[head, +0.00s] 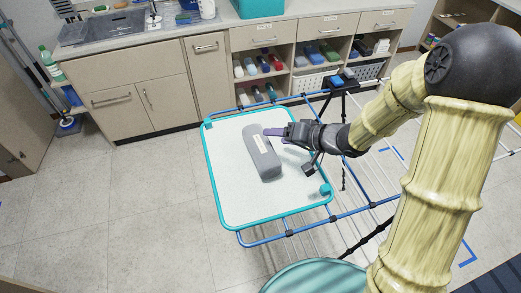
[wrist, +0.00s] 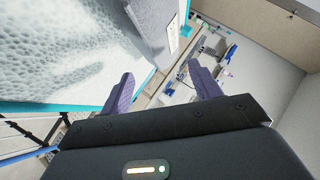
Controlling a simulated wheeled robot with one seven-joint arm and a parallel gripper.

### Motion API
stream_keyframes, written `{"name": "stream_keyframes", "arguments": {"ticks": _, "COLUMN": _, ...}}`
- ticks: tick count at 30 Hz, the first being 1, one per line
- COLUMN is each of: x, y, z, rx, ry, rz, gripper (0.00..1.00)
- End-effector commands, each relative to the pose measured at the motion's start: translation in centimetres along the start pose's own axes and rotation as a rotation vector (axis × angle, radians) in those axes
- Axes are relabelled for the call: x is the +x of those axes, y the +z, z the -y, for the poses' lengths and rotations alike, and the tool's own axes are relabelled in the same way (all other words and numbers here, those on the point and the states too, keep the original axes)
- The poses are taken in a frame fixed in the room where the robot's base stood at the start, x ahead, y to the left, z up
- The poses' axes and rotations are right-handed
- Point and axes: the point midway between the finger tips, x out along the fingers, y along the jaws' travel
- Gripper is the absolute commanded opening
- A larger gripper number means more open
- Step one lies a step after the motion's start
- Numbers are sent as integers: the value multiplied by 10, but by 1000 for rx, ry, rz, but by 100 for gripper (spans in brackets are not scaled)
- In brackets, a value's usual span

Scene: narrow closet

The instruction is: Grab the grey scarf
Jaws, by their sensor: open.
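The grey scarf (head: 262,155) is a rolled, long bundle with a pale label on its side. It lies on a white tray-like board with a teal rim (head: 213,180). My gripper (head: 277,138) is open, with purple fingers, at the right side of the scarf's far half. In the wrist view my gripper's fingers (wrist: 161,75) are spread apart. The scarf (wrist: 150,22) shows there beyond them, at the top, with its label edge visible. Nothing is held between the fingers. I cannot tell whether a finger touches the scarf.
The board rests on a blue-framed drying rack (head: 290,232), whose bars extend to the right. A teal round surface (head: 318,278) is at the bottom. Behind stand cabinets (head: 140,95) and shelves with rolled cloths (head: 258,65). Open floor (head: 110,220) lies to the left.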

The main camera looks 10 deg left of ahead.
Motion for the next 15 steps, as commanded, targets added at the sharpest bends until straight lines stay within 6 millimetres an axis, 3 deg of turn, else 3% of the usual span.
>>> {"name": "stream_keyframes", "arguments": {"ticks": 4, "x": 20, "y": 0, "z": 0, "rx": 0, "ry": -1, "rz": 2, "gripper": 63}}
{"name": "stream_keyframes", "arguments": {"ticks": 15, "x": 23, "y": 0, "z": 0, "rx": 0, "ry": 0, "rz": 0, "gripper": 63}}
